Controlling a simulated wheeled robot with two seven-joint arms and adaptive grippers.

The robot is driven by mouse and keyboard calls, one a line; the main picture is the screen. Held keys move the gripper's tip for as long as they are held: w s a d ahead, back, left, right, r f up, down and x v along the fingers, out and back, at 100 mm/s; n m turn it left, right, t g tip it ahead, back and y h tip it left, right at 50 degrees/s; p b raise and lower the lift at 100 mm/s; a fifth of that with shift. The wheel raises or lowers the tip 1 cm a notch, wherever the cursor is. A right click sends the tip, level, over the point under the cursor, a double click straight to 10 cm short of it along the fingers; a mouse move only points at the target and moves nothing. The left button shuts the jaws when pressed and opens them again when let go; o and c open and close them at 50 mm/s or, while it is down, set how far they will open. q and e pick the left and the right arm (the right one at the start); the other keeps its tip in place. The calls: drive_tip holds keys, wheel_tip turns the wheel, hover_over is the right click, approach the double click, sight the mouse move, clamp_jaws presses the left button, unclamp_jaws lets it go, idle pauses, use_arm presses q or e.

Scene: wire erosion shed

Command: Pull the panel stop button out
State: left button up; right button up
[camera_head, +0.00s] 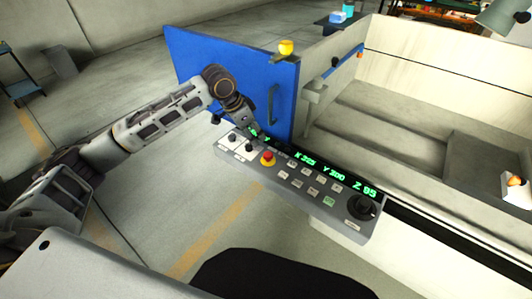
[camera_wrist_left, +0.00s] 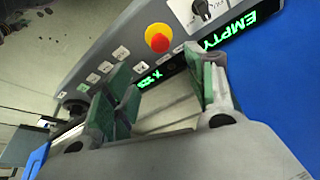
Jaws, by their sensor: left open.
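The panel stop button (camera_head: 267,158) is a red cap with a yellow part, on the grey control panel (camera_head: 325,210). In the left wrist view the red button (camera_wrist_left: 160,40) shows beyond and between the open fingers, apart from them. My left gripper (camera_head: 254,131) hangs over the back edge of the panel, by the blue door, slightly left of and behind the button. In the left wrist view its green-padded fingers (camera_wrist_left: 157,68) are spread wide with nothing between them. My right gripper is not in view.
The panel has a green-lit display (camera_head: 320,170), several small keys, a black dial (camera_head: 362,207) and two knobs to the left. A blue door (camera_head: 222,75) with a handle stands behind the panel. A pale machine tank (camera_head: 440,80) lies to the right.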

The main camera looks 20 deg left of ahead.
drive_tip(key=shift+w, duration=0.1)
use_arm(q)
approach(267, 154)
drive_tip(key=x, duration=0.6)
drive_tip(key=shift+d+f, duration=0.15)
drive_tip(key=shift+f, duration=0.1)
drive_tip(key=shift+w+d+f, duration=0.15)
drive_tip(key=shift+d+f, duration=0.05)
drive_tip(key=shift+f, duration=0.6)
drive_tip(key=shift+w+f, duration=0.1)
clamp_jaws()
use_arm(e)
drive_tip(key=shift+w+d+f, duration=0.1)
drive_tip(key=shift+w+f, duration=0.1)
